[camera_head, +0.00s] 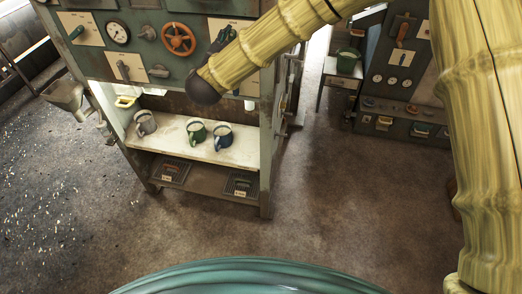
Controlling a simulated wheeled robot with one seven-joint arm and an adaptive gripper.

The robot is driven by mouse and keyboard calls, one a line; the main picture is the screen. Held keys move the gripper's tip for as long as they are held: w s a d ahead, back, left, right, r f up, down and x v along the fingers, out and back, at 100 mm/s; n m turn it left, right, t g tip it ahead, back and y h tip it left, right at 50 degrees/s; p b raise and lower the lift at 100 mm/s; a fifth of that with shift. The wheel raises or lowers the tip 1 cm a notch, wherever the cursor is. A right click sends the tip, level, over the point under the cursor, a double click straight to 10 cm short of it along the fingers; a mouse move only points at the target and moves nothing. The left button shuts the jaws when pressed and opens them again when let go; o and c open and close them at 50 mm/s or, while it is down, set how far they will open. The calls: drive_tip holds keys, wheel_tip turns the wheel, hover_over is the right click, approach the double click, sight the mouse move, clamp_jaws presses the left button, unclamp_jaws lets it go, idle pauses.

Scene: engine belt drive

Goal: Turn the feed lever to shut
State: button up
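The grey-green machine panel (150,52) stands at the upper left, with several controls on its face. I cannot read which one is the feed lever. A small lever on a pale plate (122,68) sits low on the left of the panel, and a green-handled lever (76,32) sits above it on another pale plate. My bamboo-textured arm crosses from the right toward the panel's right side.
An orange handwheel (178,39) and a round gauge (117,33) are on the panel. Below, mugs (196,133) stand on a pale shelf (234,155). A metal funnel (66,95) juts out at left. Another control cabinet (402,98) stands at right. The floor between is clear.

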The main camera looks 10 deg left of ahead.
drive_tip(key=s+f+m+b, duration=0.1)
drive_tip(key=s+m+b, duration=0.3)
drive_tip(key=s, duration=0.7)
drive_tip(key=s+d+f+n+g+y+b, duration=0.1)
drive_tip(key=d+f, duration=0.4)
drive_tip(key=f, duration=0.9)
drive_tip(key=d+f+n+g+y+b, duration=0.2)
drive_tip(key=d+f+n+g, duration=0.2)
drive_tip(key=f, duration=1.1)
drive_tip(key=shift+s+d+f+n, duration=0.25)
drive_tip(key=shift+s+d+n, duration=0.1)
drive_tip(key=shift+d+n, duration=0.5)
drive_tip(key=shift+f, duration=0.1)
